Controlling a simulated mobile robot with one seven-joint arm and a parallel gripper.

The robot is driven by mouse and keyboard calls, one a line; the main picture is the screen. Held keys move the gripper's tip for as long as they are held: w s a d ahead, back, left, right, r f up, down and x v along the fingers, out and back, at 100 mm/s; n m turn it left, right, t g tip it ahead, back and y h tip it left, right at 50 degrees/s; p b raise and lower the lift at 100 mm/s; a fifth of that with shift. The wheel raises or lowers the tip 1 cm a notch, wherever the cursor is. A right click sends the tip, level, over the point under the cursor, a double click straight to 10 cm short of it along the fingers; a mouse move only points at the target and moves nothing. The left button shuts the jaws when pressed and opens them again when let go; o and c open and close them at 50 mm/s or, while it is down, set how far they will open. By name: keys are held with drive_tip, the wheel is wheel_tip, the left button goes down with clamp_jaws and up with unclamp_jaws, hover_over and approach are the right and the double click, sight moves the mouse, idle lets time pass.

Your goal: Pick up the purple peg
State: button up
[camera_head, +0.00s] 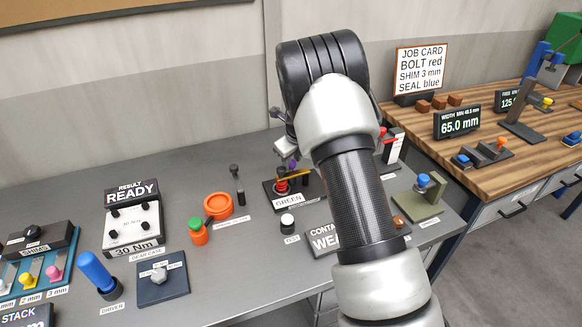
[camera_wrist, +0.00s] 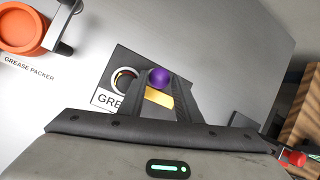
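The purple peg shows as a round purple top (camera_wrist: 160,77) in the wrist view, between the tips of my gripper's two dark fingers (camera_wrist: 160,80). The fingers stand apart by about the peg's width; I cannot tell whether they press on it. In the head view a small bit of the purple peg (camera_head: 293,163) shows below my gripper (camera_head: 287,150), which my arm partly hides.
A ring and a yellow block (camera_wrist: 159,97) are close by the peg. The orange grease packer (camera_head: 218,206) stands to the left. A white-topped piece (camera_head: 287,221) stands in front, and a green stand with a blue knob (camera_head: 422,180) is on the right. Bare grey bench lies behind the grease packer.

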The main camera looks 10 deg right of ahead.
drive_tip(key=shift+w+f, duration=0.1)
drive_tip(key=shift+f, duration=0.05)
drive_tip(key=c, duration=0.7)
drive_tip(key=shift+c, duration=0.2)
